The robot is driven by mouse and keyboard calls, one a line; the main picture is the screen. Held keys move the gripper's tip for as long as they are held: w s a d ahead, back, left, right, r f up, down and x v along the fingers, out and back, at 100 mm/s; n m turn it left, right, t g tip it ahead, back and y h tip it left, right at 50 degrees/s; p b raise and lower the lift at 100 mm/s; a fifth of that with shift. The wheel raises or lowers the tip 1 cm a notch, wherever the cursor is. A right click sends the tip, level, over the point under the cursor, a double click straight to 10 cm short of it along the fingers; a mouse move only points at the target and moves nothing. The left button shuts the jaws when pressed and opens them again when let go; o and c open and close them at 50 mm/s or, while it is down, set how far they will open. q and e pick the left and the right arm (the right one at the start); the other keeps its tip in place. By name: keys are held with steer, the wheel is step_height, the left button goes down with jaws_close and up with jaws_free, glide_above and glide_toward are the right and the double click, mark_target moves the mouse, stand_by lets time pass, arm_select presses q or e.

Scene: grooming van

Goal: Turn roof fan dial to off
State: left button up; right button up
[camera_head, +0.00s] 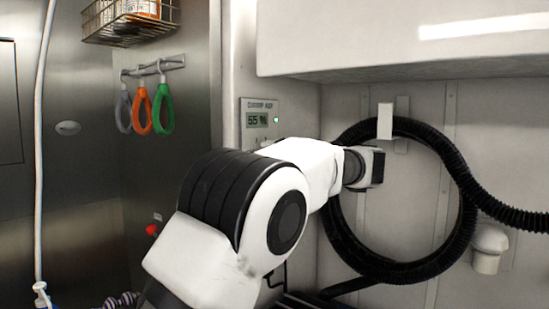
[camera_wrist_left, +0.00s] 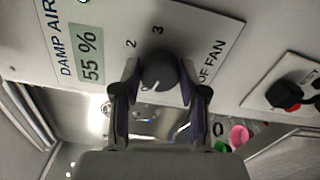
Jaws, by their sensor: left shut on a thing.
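The roof fan dial (camera_wrist_left: 158,68) is a dark round knob on a pale panel (camera_wrist_left: 215,35), between my left gripper's fingers in the left wrist view. The digits 2 and 3 and part of the "FAN" lettering show around it. The fingers of my left gripper (camera_wrist_left: 160,84) are closed on the dial's two sides. I cannot clearly tell where the dial points. The damp air display (camera_head: 258,119) reads 55 % above the arm. My right gripper is not in view.
A black switch with a red part (camera_wrist_left: 284,93) sits on another plate to the right. In the head view, a coiled black hose (camera_head: 340,235) hangs on the wall right of my arm. Coloured loops (camera_head: 163,110) hang on hooks at left, below a wire basket (camera_head: 130,32).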

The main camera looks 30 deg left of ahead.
arm_select(q)
steer(key=o, duration=1)
steer(key=shift+r, duration=0.25)
steer(key=shift+o, duration=0.7)
steer(key=shift+w+a+f, duration=0.15)
steer(key=shift+a+f, duration=0.05)
steer(key=shift+d, duration=0.1)
steer(key=d, duration=0.7)
steer(key=shift+s+d, duration=0.15)
steer(key=shift+s, duration=0.15)
